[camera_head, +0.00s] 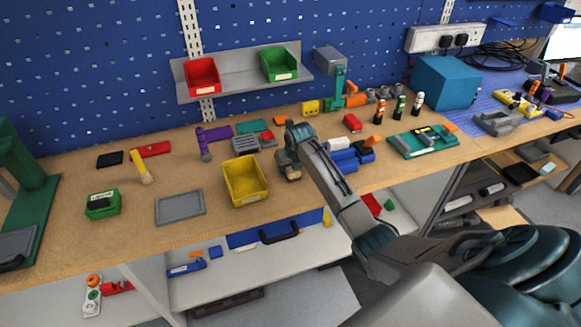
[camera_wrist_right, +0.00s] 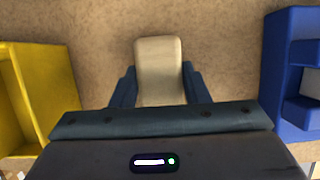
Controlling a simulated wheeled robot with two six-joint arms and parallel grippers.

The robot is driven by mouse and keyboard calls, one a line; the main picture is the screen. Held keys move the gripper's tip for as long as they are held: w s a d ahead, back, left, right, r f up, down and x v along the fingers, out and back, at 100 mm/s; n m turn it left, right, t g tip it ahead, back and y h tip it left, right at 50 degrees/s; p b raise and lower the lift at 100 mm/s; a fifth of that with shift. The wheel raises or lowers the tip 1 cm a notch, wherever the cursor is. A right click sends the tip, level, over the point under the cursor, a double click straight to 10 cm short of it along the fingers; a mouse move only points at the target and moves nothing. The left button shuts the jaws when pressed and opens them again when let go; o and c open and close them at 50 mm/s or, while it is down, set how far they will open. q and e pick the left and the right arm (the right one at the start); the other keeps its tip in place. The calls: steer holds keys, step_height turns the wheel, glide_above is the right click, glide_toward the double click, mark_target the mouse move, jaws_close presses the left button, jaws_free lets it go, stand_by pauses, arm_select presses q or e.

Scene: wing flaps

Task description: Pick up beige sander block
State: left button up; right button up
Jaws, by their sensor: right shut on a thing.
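The beige sander block (camera_wrist_right: 159,65) is between the two fingers of my right gripper (camera_wrist_right: 159,88) in the right wrist view. The fingers are shut on its sides and its rounded far end sticks out beyond them. In the head view the right gripper (camera_head: 291,160) is over the workbench, just right of the yellow bin, and a small part of the block (camera_head: 293,174) shows beneath it. I cannot tell whether the block touches the bench. My left gripper is not in view.
The yellow bin (camera_head: 245,181) stands close on the left of the right gripper. Blue parts (camera_head: 350,155) stand close on its right. A grey tray (camera_head: 180,207) lies farther left on the wooden bench (camera_head: 140,235). A shelf (camera_head: 240,80) with red and green bins hangs behind.

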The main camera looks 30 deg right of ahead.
steer(key=shift+r+b, duration=0.35)
steer(key=shift+b, duration=0.05)
step_height(320, 180, up, 3)
steer(key=shift+f+b, duration=0.2)
steer(key=shift+b, duration=0.65)
steer(key=s+a+r+b, duration=0.2)
steer(key=s+a+b, duration=0.2)
steer(key=s, duration=1)
steer(key=a, duration=0.3)
steer(key=shift+s, duration=0.2)
